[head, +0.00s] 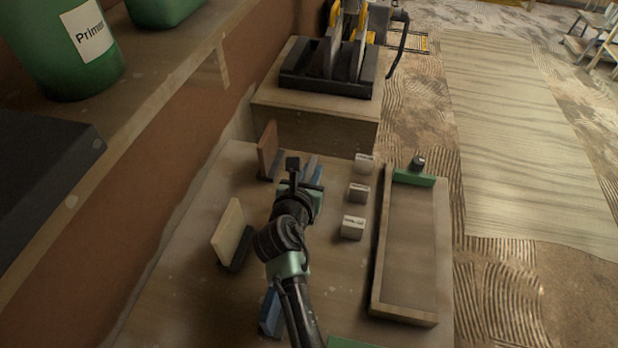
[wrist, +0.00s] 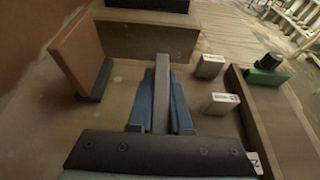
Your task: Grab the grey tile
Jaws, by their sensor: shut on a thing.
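The grey tile (wrist: 160,98) is seen edge-on in the wrist view, upright between the two blue fingers of my gripper (wrist: 161,76). My gripper is shut on it. In the head view my gripper (head: 309,178) is over the far middle of the wooden table, and the tile (head: 311,166) shows only as a small sliver beyond it. My arm and gripper hide most of the tile there. I cannot tell whether its lower edge is clear of the table.
A brown tile (head: 267,150) and a cream tile (head: 229,230) stand left in dark holders. A blue piece (head: 269,312) is near the front. Several small labelled blocks (head: 352,228) line the right, beside a shallow wooden tray (head: 376,262) with a green-based dark-knobbed tool (head: 413,177).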

